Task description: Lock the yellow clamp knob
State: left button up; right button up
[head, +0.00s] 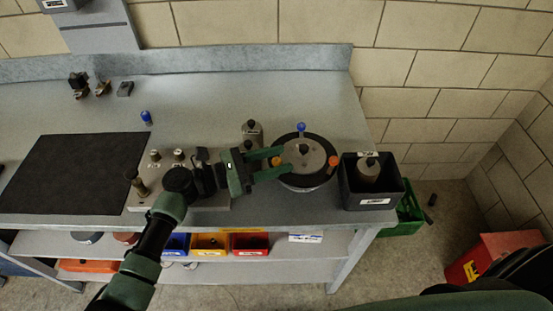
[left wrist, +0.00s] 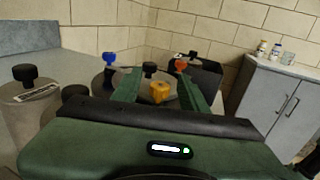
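The yellow clamp knob (left wrist: 159,91) sits on the near rim of a round grey lid, between the fingers in the left wrist view. In the head view the knob (head: 277,161) shows as a small orange-yellow spot between the fingers. A blue knob (head: 301,127) and a red-orange knob (head: 334,161) sit elsewhere on the rim of the round vessel (head: 307,180). My left gripper (head: 280,162) is open, its green fingers on either side of the yellow knob; contact cannot be told. My right gripper is not in view.
A black bin (head: 391,187) holding a canister stands right of the vessel. A grey canister (head: 252,133) stands behind the left gripper. A fixture plate (head: 205,202) and a dark mat (head: 78,174) lie to the left. The bench's back middle is clear.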

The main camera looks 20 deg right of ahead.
aim_at(276, 160)
pick_arm(q)
notch_tip(276, 160, up, 20)
dwell(0.6)
